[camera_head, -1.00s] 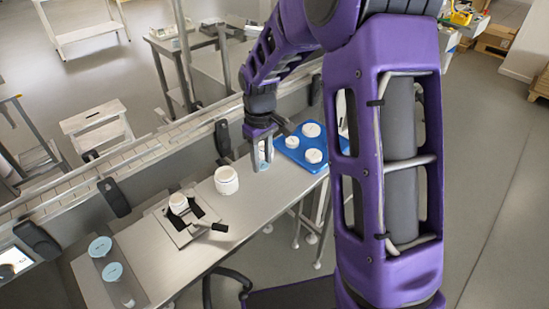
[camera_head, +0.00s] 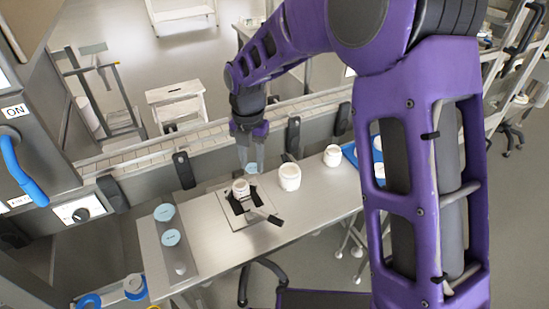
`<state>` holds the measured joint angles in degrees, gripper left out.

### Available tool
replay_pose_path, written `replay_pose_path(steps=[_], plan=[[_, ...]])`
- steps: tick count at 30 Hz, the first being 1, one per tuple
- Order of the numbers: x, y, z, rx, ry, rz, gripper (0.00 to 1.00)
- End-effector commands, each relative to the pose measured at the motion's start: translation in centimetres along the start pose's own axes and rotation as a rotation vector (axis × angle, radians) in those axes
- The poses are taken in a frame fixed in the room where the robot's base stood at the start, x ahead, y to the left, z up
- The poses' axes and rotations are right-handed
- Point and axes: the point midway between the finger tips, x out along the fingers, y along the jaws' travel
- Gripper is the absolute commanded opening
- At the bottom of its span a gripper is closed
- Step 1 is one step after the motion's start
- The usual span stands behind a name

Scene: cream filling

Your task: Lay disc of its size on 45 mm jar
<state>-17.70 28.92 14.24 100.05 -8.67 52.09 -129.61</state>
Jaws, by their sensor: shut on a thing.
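My gripper (camera_head: 250,160) points down, shut on a small light blue disc (camera_head: 252,168). It is just behind and slightly right of a small white jar (camera_head: 240,188) in the picture, apparently above it. That jar stands upright in a black-armed holder on a square plate (camera_head: 232,215). A larger white jar (camera_head: 290,177) and another white jar (camera_head: 332,156) stand to the right. Two light blue discs (camera_head: 164,212) (camera_head: 171,237) lie on a grey strip at the left end of the table. Jar sizes cannot be read.
A blue tray (camera_head: 350,152) at the right is partly hidden by my arm. A black handle (camera_head: 267,217) sticks out from the holder. A conveyor rail with dark upright brackets (camera_head: 184,170) runs behind the table (camera_head: 213,262). The front of the table is clear.

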Motion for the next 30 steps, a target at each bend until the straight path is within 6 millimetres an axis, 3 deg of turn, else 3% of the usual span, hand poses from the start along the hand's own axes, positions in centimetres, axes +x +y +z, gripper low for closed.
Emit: replay_pose_path(steps=[3,9,19,30], plan=[[-0.3,1.5,-1.1,-0.201,0.0,0.0,0.0],[-0.5,2.6,-2.0,-0.387,0.0,0.0,0.0],[0.2,2.8,-2.2,-0.419,0.0,0.0,0.0],[2.9,2.8,-2.2,-0.417,0.0,0.0,0.0]])
